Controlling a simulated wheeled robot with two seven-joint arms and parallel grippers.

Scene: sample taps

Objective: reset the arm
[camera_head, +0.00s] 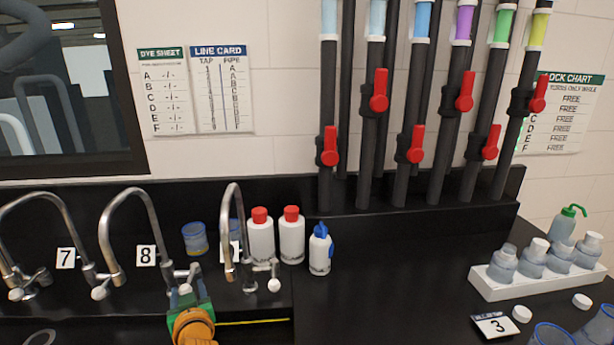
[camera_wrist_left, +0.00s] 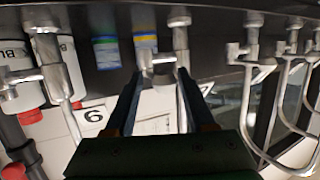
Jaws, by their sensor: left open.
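My left gripper (camera_head: 184,282) comes in from the bottom of the head view, green and orange, at the bench edge between the tap marked 8 (camera_head: 146,257) and the curved metal tap (camera_head: 232,200) to its right. In the left wrist view, its two dark fingers (camera_wrist_left: 158,88) stand apart. A metal tap fitting (camera_wrist_left: 158,62) shows between and beyond the fingertips; whether they touch it, I cannot tell. No object is seen held. My right gripper is not in view.
Several curved taps line the bench at left. Two red-capped white bottles (camera_head: 291,236), a blue-topped bottle (camera_head: 320,250) and a blue-banded jar (camera_head: 195,238) stand behind. Red-handled pipes (camera_head: 379,92) rise at the back. A white rack (camera_head: 540,280) holds bottles at right. The bench middle is clear.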

